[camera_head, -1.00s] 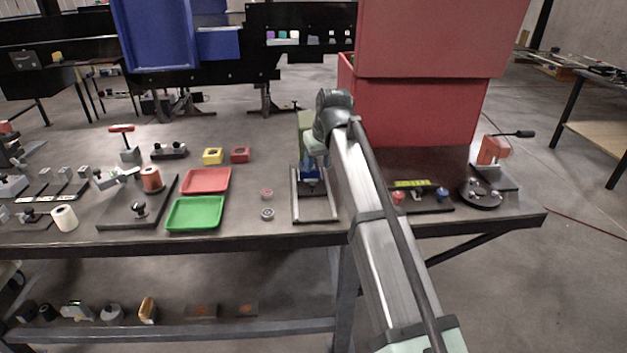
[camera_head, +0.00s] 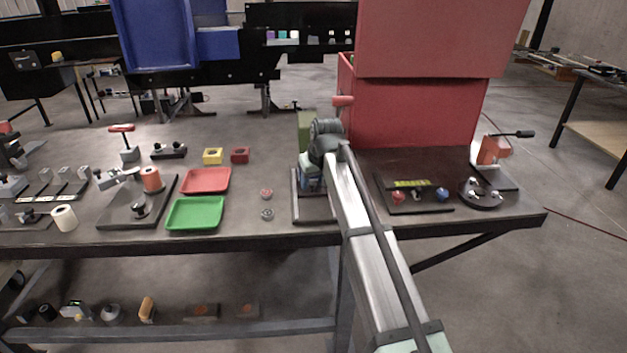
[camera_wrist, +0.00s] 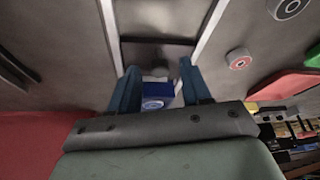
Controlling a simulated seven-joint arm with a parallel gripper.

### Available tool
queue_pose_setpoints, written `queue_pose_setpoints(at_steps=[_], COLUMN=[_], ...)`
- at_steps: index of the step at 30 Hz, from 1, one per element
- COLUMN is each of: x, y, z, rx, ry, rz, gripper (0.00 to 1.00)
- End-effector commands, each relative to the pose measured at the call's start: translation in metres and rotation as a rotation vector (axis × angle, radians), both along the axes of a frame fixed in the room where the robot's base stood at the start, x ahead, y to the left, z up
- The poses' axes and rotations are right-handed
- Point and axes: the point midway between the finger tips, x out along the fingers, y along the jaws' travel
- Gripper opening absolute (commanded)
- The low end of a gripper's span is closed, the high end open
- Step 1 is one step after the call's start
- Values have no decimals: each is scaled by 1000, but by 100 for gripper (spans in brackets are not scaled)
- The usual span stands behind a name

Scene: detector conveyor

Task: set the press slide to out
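The press stands mid-table in the head view, with a green column (camera_head: 305,128), a red-ended lever (camera_head: 343,101) and a low base frame with pale rails (camera_head: 316,220) in front. In the wrist view two pale rails (camera_wrist: 108,30) flank a dark slide plate (camera_wrist: 150,52). A small grey knob (camera_wrist: 158,72) shows near my fingertips. My gripper (camera_wrist: 159,68) is over the rails with its blue fingers apart, one on each side of the knob, with gaps visible. A blue block with a pale round mark (camera_wrist: 155,103) shows between the fingers. My arm hides part of the press in the head view.
Two small round parts (camera_head: 266,194) lie left of the press, near the green tray (camera_head: 195,213) and red tray (camera_head: 206,180). A large red bin (camera_head: 415,110) stands behind to the right. A dark plate with coloured buttons (camera_head: 420,195) lies right of my arm.

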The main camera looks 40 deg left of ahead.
Motion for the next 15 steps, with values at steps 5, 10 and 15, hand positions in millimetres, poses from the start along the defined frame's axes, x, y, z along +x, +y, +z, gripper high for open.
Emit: queue_pose_setpoints(at_steps=[5, 10, 15], x=[0, 0, 0], y=[0, 0, 0], z=[0, 0, 0], rx=[0, 0, -1], ry=[0, 0, 0], rz=[0, 0, 0], gripper=[32, 15, 0])
